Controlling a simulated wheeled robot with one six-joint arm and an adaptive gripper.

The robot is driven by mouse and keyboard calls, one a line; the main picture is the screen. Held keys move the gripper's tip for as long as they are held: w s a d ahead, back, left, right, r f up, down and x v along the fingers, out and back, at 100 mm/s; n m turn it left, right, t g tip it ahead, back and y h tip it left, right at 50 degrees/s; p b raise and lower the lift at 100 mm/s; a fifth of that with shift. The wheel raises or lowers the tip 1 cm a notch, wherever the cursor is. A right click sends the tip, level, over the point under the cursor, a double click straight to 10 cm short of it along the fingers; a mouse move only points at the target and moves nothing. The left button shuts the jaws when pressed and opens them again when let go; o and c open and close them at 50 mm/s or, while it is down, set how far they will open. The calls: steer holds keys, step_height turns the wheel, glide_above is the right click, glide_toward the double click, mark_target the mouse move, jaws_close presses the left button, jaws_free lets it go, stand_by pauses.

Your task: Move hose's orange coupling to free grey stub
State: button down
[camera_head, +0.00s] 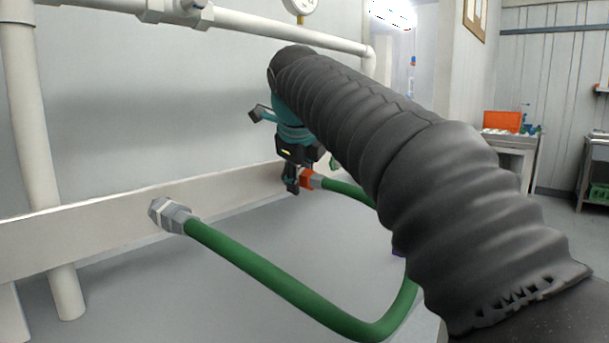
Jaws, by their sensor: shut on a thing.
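The hose (270,282) is green and hangs in a loop in front of a white rail. Its left end runs into a silvery-grey fitting (170,214) on the rail. Its other end carries the orange coupling (307,179), with a grey collar beside it. My gripper (293,187), dark and at the end of my arm, is shut on the orange coupling, close in front of the rail. I cannot tell whether the coupling touches a stub there. No free grey stub can be made out; my arm hides the rail to the right.
The white rail (85,226) crosses the left half, with white pipes (262,27) above it and a gauge (300,6) at the top. A bench with an orange box (502,121) stands far back right. The grey floor below the rail is open.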

steer(key=shift+w+a, duration=0.2)
steer(key=shift+a, duration=0.1)
steer(key=c, duration=0.7)
jaws_free()
steer(key=shift+o, duration=0.2)
